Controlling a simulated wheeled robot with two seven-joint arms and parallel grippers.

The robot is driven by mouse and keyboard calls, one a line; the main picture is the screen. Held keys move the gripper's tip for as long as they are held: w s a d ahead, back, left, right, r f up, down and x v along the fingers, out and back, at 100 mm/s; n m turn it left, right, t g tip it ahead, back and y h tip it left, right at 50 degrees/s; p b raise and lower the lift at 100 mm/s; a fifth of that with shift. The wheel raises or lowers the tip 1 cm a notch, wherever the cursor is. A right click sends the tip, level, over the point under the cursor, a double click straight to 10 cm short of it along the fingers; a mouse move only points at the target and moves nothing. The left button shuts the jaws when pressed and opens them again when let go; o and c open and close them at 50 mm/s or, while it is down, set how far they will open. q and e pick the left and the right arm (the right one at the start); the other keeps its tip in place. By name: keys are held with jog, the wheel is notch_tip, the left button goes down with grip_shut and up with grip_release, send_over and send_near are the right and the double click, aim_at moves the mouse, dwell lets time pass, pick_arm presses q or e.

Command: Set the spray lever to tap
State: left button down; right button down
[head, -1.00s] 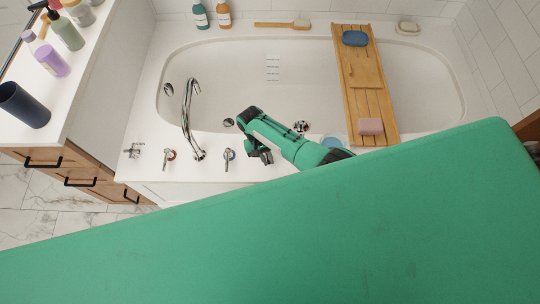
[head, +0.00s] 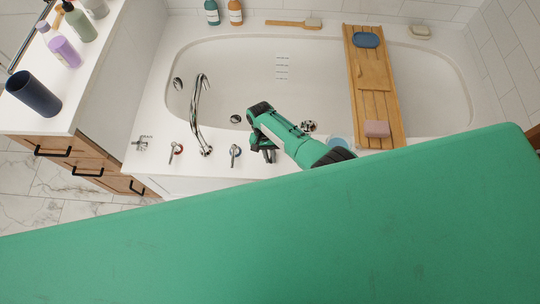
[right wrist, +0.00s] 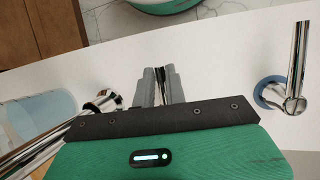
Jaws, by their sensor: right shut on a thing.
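My right gripper (head: 269,156) reaches down to the front rim of the white bathtub (head: 215,160), right of a chrome lever with a blue ring (head: 235,152). In the right wrist view its grey fingers (right wrist: 161,84) are close together, shut on a thin dark upright piece (right wrist: 163,80) that I take for the spray lever. The fingers hide most of it, so its setting cannot be read. The blue-ringed lever (right wrist: 270,92) stands apart at the right there. My left gripper is not in view.
A chrome spout (head: 197,115), a red-ringed lever (head: 176,150) and a cross-shaped fitting (head: 142,143) stand left along the rim. A chrome hand-shower part (right wrist: 103,100) and a blue cup (right wrist: 38,118) are close to the gripper. A wooden bath tray (head: 372,95) spans the tub.

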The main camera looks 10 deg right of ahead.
jog(key=c, duration=1.5)
grip_release()
jog(key=shift+w, duration=0.1)
jog(key=shift+o, duration=0.2)
jog(key=v, duration=1.4)
jog(key=shift+f, duration=0.1)
